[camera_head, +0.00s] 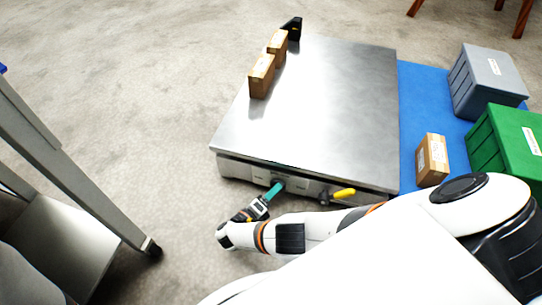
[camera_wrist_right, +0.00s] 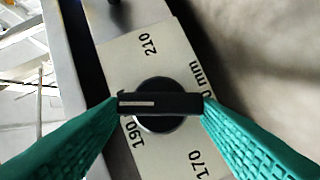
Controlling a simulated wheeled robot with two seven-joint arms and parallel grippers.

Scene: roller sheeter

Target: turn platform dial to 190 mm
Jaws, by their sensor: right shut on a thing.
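The platform dial (camera_wrist_right: 158,104) is a black round knob with a raised bar and a white line. In the right wrist view the line points left, between the 210 (camera_wrist_right: 149,44) and 190 (camera_wrist_right: 137,133) labels and closer to 190. My right gripper (camera_wrist_right: 160,104) has its green fingers at both ends of the bar and is shut on it. In the head view my right gripper (camera_head: 277,187) reaches the front face of the steel platform (camera_head: 330,110), and its fingers hide the dial. My left gripper is not in view.
A yellow-handled lever (camera_head: 343,193) sticks out right of the dial. Brown boxes (camera_head: 262,77) stand on the platform's left edge. A metal frame (camera_head: 70,160) stands left.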

